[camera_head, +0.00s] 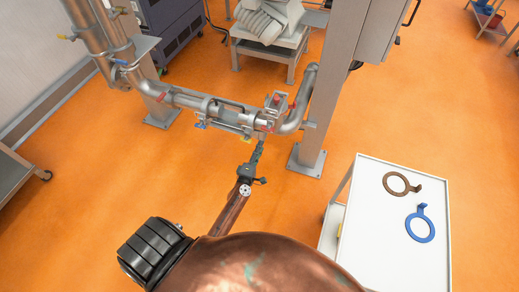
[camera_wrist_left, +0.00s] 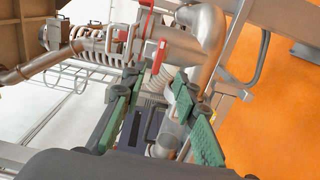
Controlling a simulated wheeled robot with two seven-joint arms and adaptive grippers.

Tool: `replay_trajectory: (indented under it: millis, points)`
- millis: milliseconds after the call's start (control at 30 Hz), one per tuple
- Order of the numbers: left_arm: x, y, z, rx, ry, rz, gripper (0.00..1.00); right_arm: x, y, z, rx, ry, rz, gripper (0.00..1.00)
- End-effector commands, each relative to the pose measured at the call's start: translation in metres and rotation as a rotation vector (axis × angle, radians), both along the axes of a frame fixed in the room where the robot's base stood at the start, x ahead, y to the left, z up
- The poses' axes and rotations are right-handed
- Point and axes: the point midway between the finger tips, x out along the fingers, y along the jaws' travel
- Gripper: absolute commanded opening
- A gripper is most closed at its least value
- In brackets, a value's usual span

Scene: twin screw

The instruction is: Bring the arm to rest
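In the head view my left gripper (camera_head: 258,150) points away from me, just below the right part of the steel pipe assembly (camera_head: 218,108). In the left wrist view my left gripper (camera_wrist_left: 155,100) has its green-padded fingers spread apart, with no object clearly held between them. The steel pipework (camera_wrist_left: 160,75) lies beyond the fingertips; whether they touch it I cannot tell. Red clamp handles (camera_wrist_left: 165,48) show just past the fingers. My right gripper is not in view.
A white cart (camera_head: 390,255) at the right carries a brown ring (camera_head: 390,190) and a blue ring (camera_head: 420,238), both with tabs. A grey post (camera_head: 325,110) stands right of the pipe end. The orange floor (camera_head: 110,190) is open at left.

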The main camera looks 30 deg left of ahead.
Motion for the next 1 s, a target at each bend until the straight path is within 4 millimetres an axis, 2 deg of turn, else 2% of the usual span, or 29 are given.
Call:
replay_trajectory:
  millis: [433,533,567,667,767,800,867,1000]
  points:
    - [0.000,0.000,-0.001,0.002,0.003,-0.001,0.28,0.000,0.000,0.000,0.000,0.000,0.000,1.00]
    - [-0.004,-0.003,-0.017,0.030,0.038,-0.013,0.28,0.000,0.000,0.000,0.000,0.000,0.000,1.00]
    - [-0.007,-0.005,-0.027,0.047,0.060,-0.019,0.28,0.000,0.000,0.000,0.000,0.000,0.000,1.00]
    - [-0.024,-0.014,-0.074,0.140,0.168,-0.063,0.28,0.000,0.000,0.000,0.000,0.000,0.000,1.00]
    - [-0.053,-0.026,-0.138,0.268,0.314,-0.137,0.28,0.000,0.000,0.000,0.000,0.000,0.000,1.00]
    - [-0.068,-0.032,-0.163,0.323,0.374,-0.174,0.28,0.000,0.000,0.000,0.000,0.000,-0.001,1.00]
    - [-0.091,-0.039,-0.200,0.401,0.462,-0.230,0.28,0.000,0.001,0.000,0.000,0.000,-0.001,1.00]
    - [-0.155,-0.054,-0.278,0.573,0.655,-0.381,0.28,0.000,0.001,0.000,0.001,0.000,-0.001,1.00]
